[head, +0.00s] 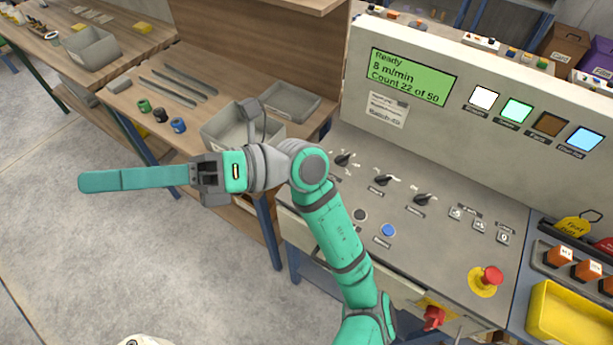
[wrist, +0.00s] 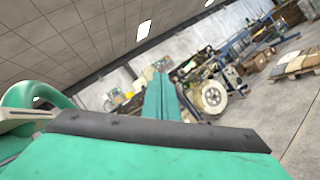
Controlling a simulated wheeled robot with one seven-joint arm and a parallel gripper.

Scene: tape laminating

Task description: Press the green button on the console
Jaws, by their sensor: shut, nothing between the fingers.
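The console (head: 440,235) stands at the right in the head view, with a sloped control panel and an upright back. A lit green square (head: 516,110) is on the upright back, between a white square and a brown one; I cannot tell whether it is a button or a lamp. A black round button (head: 360,215) and a blue round button (head: 388,230) are on the sloped panel. No green round button shows there; my arm covers part of the panel's left side. My gripper (head: 82,181) is shut and empty, pointing left over the floor, away from the console. Its fingers also show in the wrist view (wrist: 160,85).
A red emergency stop (head: 490,278) and several black knobs (head: 423,199) are on the sloped panel. The green screen (head: 412,77) reads "Ready". A wooden bench (head: 140,95) with grey bins is behind my gripper. Yellow tray (head: 570,315) at lower right. Open floor lies left.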

